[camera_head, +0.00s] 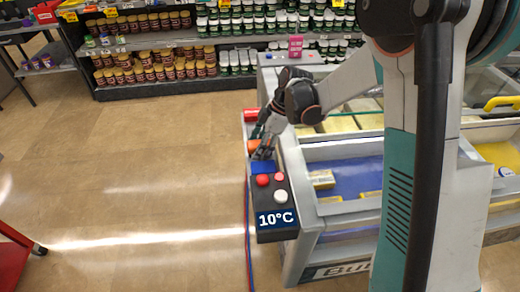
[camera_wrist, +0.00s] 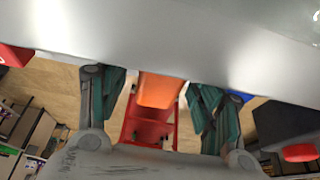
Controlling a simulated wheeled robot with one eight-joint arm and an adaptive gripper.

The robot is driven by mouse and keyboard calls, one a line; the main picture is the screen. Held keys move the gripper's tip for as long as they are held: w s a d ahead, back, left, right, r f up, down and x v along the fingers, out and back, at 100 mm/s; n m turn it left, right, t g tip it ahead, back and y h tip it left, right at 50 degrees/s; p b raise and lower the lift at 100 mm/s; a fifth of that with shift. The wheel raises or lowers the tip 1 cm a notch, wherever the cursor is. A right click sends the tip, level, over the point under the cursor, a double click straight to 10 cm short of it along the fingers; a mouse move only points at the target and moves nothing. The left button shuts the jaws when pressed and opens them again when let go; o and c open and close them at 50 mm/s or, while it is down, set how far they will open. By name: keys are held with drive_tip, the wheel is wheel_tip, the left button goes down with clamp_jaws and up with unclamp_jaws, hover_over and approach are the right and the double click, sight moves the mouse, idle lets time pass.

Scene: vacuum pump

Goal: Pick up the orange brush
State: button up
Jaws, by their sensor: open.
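The orange brush shows as a small orange block (camera_head: 254,146) on the narrow ledge along the freezer's left side in the head view. Part of it is hidden by my gripper (camera_head: 262,150). In the wrist view the orange piece (camera_wrist: 160,90) hangs below the pale edge, between the two fingers of my gripper (camera_wrist: 158,112). The fingers stand apart, one on each side, with gaps showing between them and the orange piece. Its upper part is hidden by the pale edge.
A red item (camera_head: 250,115) and a blue item (camera_head: 263,167) flank the brush on the ledge. A black panel (camera_head: 275,205) with buttons is nearer. The freezer (camera_head: 345,152) stands right of the ledge. Stocked shelves (camera_head: 150,90) stand behind. Floor on the left is open.

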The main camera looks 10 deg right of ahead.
drive_tip(key=shift+c, duration=0.2)
drive_tip(key=c, duration=1.1)
drive_tip(key=shift+r, duration=0.15)
wheel_tip(320, 180, up, 20)
drive_tip(key=p, duration=0.5)
